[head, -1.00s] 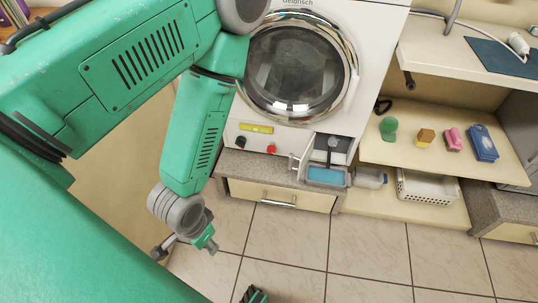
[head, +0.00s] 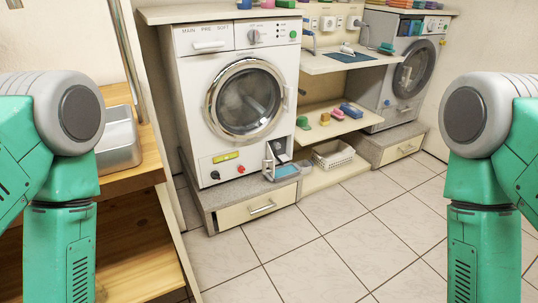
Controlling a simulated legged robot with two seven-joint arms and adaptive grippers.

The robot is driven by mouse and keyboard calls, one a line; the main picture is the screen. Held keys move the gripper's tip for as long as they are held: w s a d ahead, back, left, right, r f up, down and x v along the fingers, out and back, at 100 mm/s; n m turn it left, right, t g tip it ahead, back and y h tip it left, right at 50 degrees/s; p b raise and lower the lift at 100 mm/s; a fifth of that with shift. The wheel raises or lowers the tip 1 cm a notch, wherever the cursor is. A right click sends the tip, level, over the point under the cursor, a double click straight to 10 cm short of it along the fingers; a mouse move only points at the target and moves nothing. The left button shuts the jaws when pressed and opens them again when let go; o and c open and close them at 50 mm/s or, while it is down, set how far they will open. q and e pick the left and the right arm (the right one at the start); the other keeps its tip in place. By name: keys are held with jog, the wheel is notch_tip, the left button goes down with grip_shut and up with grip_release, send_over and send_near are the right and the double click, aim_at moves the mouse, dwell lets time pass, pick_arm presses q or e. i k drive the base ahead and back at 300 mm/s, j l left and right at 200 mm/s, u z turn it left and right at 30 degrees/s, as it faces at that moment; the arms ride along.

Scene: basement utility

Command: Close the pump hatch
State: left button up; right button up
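A white front-loading washing machine (head: 200,110) stands left of centre on a grey plinth with a drawer. At its lower right front is the pump hatch (head: 268,166), a small flap that stands open and sticks out from the front beside a dark recess. A small tray with blue inside (head: 286,171) sits just below and right of the recess. Both of my arms hang down at the sides of the picture, well short of the machine. Neither gripper shows; both are below the lower edge of the picture.
A wooden bench with a metal basin (head: 118,140) is at the left. Shelves with coloured items and a white basket (head: 333,154) stand right of the machine. A second machine (head: 411,75) is at the far right. The tiled floor (head: 335,240) ahead is clear.

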aim_at(270, 159)
jog(key=j+z, duration=0.1)
jog(key=i+z, duration=0.45)
jog(key=i, duration=0.55)
jog(key=i+l+u, duration=0.1)
jog(key=i+u, duration=0.2)
jog(key=i, duration=0.15)
jog(key=i+l+u, duration=0.2)
jog(key=i+u, duration=0.15)
jog(key=i, duration=0.15)
jog(key=i+l+u, duration=0.3)
jog(key=i, duration=0.15)
